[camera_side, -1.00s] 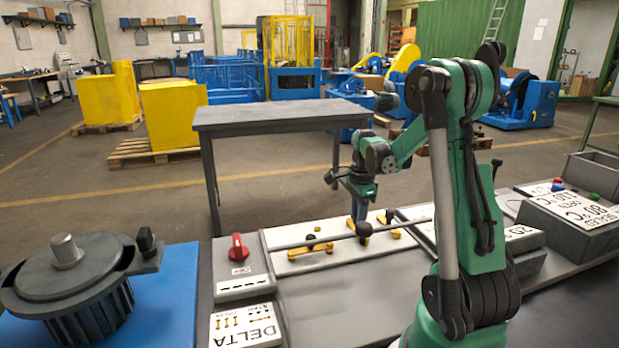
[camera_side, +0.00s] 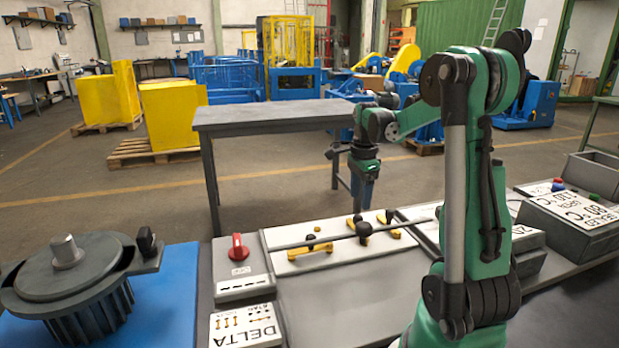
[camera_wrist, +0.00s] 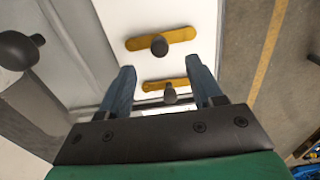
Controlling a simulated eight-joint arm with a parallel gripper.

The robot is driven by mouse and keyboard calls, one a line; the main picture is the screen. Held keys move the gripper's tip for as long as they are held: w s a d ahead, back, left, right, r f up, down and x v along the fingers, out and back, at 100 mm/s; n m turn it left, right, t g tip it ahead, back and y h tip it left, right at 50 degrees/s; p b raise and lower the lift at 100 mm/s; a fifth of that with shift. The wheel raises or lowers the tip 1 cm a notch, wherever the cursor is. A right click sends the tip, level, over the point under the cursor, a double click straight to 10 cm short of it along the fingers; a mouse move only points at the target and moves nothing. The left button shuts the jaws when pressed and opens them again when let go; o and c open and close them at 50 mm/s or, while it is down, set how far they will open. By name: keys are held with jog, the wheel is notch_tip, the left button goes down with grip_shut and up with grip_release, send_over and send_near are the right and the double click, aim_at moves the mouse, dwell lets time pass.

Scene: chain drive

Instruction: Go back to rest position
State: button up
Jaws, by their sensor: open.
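My gripper (camera_side: 360,205) hangs in the air above the white panel (camera_side: 328,258), pointing down. In the wrist view its two blue fingers (camera_wrist: 160,85) are apart with nothing held between them. The panel carries yellow bars with dark knobs. One yellow bar (camera_side: 310,250) lies at the left and another (camera_side: 388,234) at the right. In the wrist view, a yellow bar (camera_wrist: 161,39) lies beyond the fingertips, and a second one (camera_wrist: 167,86) shows between the fingers, below them.
A red rotary switch (camera_side: 238,248) stands left of the panel, above a DELTA card (camera_side: 246,325). A round motor (camera_side: 72,275) sits on a blue mat at the far left. Grey boxes with temperature labels (camera_side: 575,210) stand at the right. A grey table (camera_side: 285,115) stands behind.

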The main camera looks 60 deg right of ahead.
jog(key=shift+r, duration=0.15)
jog(key=shift+w+a+r+n, duration=0.1)
jog(key=shift+w+a+n, duration=0.15)
jog(key=shift+a+n, duration=0.1)
jog(key=w+a+r+n+t, duration=0.1)
jog(key=a+n, duration=0.5)
jog(key=a, duration=0.1)
jog(key=w+a+r+n+t, duration=0.1)
jog(key=w+a+n+t, duration=0.1)
jog(key=a+n, duration=0.5)
jog(key=w+a+r+n+t+h, duration=0.1)
jog(key=w+a+n+t, duration=0.1)
jog(key=a+n, duration=0.5)
jog(key=shift+w, duration=0.2)
jog(key=a+n, duration=0.2)
jog(key=a+n+t, duration=0.1)
jog(key=n, duration=0.1)
jog(key=s+a+n+t+y, duration=0.1)
jog(key=a+n, duration=0.1)
jog(key=shift+a+f+n, duration=0.25)
jog(key=shift+a+f, duration=0.05)
jog(key=shift+f, duration=0.05)
